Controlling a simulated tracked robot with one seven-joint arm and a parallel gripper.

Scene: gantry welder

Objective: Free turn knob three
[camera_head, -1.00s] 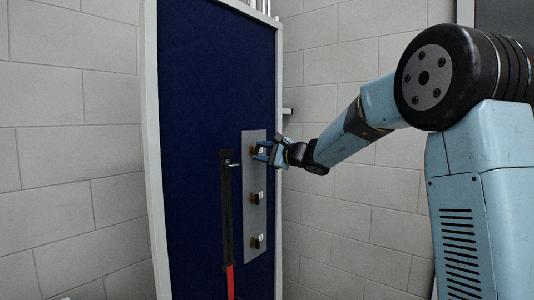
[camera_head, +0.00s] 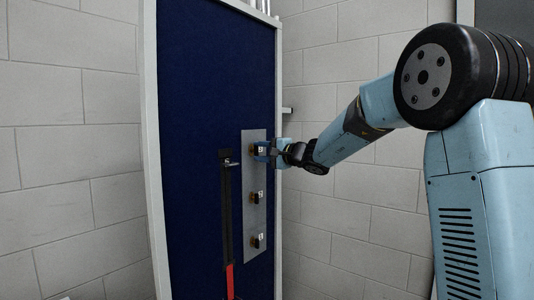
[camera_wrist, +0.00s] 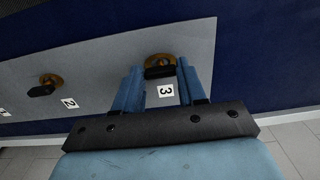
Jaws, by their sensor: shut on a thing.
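Knob three (camera_wrist: 160,68) is a black grip on a brass-coloured round base, with a white "3" label beside it in the wrist view. In the head view it is the top knob of the grey plate (camera_head: 256,220), partly hidden by my fingers. My gripper (camera_wrist: 159,82) has its two blue fingers on either side of the knob's grip and is shut on it. In the head view my gripper (camera_head: 262,151) reaches the plate from the right.
Knob two (camera_wrist: 42,88) sits beside it on the plate, and the lowest knob (camera_head: 256,241) is below. Left of the plate is a black slot with a red-ended lever bar (camera_head: 230,280). The blue panel (camera_head: 200,100) has a pale frame; block walls stand both sides.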

